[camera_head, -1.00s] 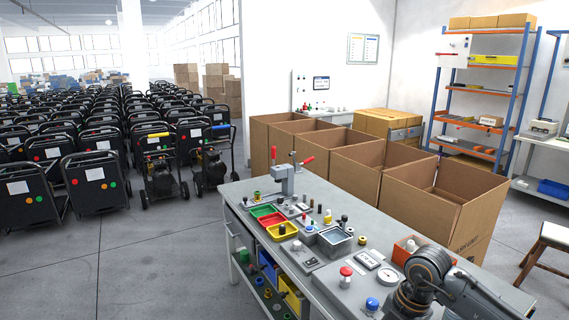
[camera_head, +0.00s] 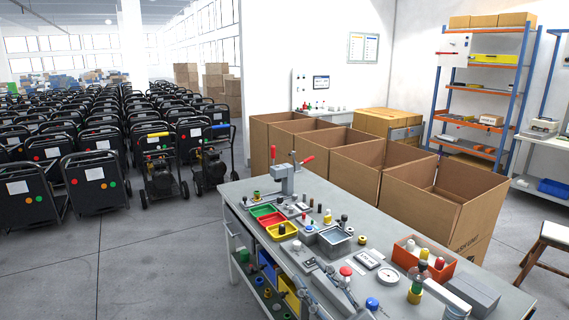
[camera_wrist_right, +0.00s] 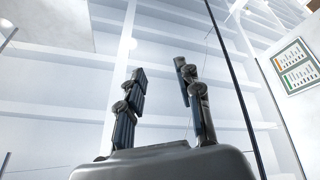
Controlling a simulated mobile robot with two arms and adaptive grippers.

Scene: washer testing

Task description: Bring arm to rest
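My right gripper (camera_head: 335,285) shows small at the bottom of the head view, in front of the grey workbench (camera_head: 355,210). Its dark fingers overlap the near part of the bench top in the picture; I cannot tell how close they are to it. In the right wrist view my right gripper (camera_wrist_right: 160,70) points up toward the pale ceiling. Its two jointed fingers stand apart with nothing between them. My left gripper is not in view.
The bench carries a green tray (camera_head: 263,210), a yellow tray (camera_head: 281,231), a gauge (camera_head: 389,276) and an orange bin (camera_head: 441,270). Open cardboard boxes (camera_head: 440,207) stand behind it. A shelf rack (camera_head: 483,90) is at the back right. Floor at the left front is clear.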

